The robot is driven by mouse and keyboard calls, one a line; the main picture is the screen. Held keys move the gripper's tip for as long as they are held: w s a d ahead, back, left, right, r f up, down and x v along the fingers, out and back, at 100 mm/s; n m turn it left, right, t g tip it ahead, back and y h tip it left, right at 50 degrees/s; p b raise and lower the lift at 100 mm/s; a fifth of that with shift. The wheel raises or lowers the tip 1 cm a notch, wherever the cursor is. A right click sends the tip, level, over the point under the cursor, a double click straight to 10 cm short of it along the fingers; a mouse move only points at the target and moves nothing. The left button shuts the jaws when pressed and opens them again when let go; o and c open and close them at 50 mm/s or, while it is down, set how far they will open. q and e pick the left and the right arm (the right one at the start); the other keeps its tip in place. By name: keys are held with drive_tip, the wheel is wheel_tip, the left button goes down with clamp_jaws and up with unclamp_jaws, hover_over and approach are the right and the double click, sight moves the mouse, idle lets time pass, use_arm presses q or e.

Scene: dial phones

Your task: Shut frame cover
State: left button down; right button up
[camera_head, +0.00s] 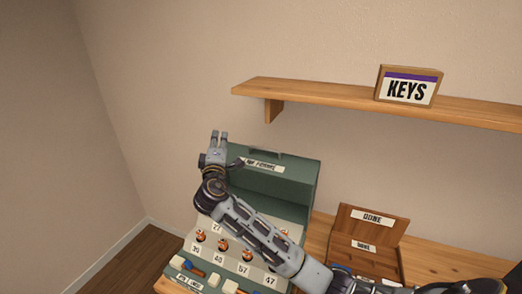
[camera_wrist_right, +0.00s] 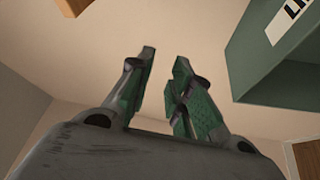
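The frame cover (camera_head: 290,182) is a green lid with a handle and a white label on top. It stands raised over the green frame, whose light panel (camera_head: 208,237) carries numbered labels and orange-brown pieces. My right gripper (camera_head: 219,134) is at the cover's upper left corner in the head view, fingers pointing up. In the right wrist view, its fingertips (camera_wrist_right: 164,56) are apart with nothing between them. The cover also shows there at the upper right (camera_wrist_right: 280,65), apart from the fingers. My right forearm hides part of the frame. My left gripper is not in view.
A wooden shelf (camera_head: 330,97) with a KEYS sign (camera_head: 407,88) is on the wall above. A wooden box labelled DONE (camera_head: 372,232) stands right of the frame on the wooden table (camera_head: 455,265). The wall left of my right gripper is clear.

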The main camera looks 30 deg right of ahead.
sight(263, 149)
drive_tip(key=s+d+f+m+g+h, duration=0.3)
drive_tip(key=s+d+f+g+h, duration=0.1)
drive_tip(key=d+f+g, duration=0.3)
drive_tip(key=shift+s+d+f+g+h, duration=0.25)
drive_tip(key=shift+s+d+g, duration=0.2)
drive_tip(key=shift+s, duration=0.35)
drive_tip(key=shift+w+d, duration=0.1)
drive_tip(key=shift+d, duration=0.05)
drive_tip(key=p+x, duration=0.1)
drive_tip(key=x, duration=0.5)
drive_tip(key=p+x, duration=0.1)
drive_tip(key=x, duration=0.5)
drive_tip(key=shift+r+p, duration=0.25)
drive_tip(key=shift+p, duration=0.1)
drive_tip(key=shift+x, duration=0.8)
drive_tip(key=shift+f, duration=0.1)
clamp_jaws()
